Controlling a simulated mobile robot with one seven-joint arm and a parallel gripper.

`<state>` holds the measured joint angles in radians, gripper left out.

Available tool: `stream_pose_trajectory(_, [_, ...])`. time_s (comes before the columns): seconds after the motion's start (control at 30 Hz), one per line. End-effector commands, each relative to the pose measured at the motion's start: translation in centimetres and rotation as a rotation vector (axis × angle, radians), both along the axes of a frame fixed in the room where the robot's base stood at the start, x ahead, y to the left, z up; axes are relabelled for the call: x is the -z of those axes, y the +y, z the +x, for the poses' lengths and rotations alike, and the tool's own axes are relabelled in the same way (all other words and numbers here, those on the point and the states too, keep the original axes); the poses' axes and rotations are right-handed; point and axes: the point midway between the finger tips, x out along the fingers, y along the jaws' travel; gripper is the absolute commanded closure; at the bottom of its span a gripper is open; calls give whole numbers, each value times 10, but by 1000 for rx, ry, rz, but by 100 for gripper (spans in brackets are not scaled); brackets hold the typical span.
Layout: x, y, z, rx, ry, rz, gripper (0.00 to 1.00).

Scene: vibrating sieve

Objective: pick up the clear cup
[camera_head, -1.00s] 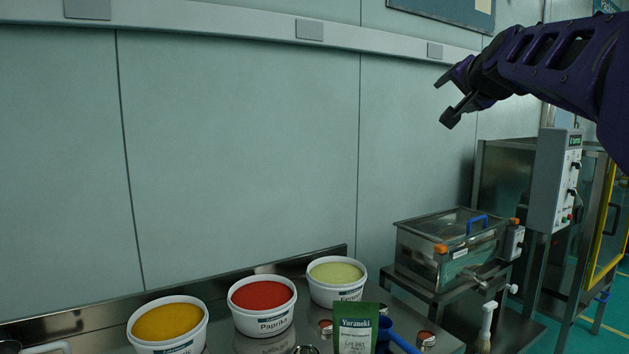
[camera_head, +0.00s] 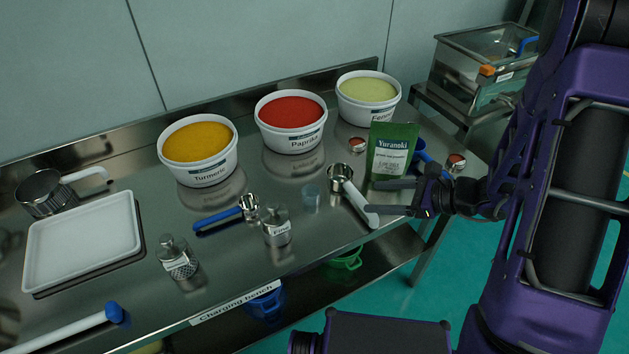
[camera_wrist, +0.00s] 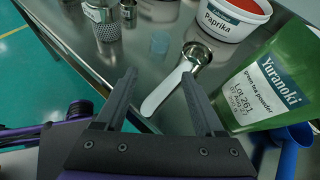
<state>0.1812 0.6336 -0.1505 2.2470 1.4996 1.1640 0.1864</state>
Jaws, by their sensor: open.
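The clear cup (camera_head: 310,196) is a small, pale blue, see-through cup standing on the steel bench, left of the steel scoop with a white handle (camera_head: 350,193). It also shows in the wrist view (camera_wrist: 159,44), beyond my fingertips and slightly left of the scoop's bowl. My gripper (camera_head: 378,197) is open and empty, at the bench's front right, near the end of the white handle and right of the cup. In the wrist view my two fingers (camera_wrist: 158,80) stand apart, with the white handle showing between them.
A green pouch (camera_head: 391,150) stands close behind my gripper. Tubs of turmeric (camera_head: 199,170), paprika (camera_head: 291,138) and a pale powder (camera_head: 368,100) line the back. A white tray (camera_head: 80,240) is far left.

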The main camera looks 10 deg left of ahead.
Motion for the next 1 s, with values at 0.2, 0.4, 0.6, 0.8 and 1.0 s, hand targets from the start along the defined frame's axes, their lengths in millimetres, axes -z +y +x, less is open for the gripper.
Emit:
stream_pose_trajectory(0.2, [1,9,-10,89,53,133,30])
stream_pose_trajectory(0.4, [14,39,0,89,56,139,30])
stream_pose_trajectory(0.6, [31,76,16,89,56,137,30])
stream_pose_trajectory(0.8, [44,103,28,91,53,135,30])
stream_pose_trajectory(1.0, [48,114,32,91,53,135,30])
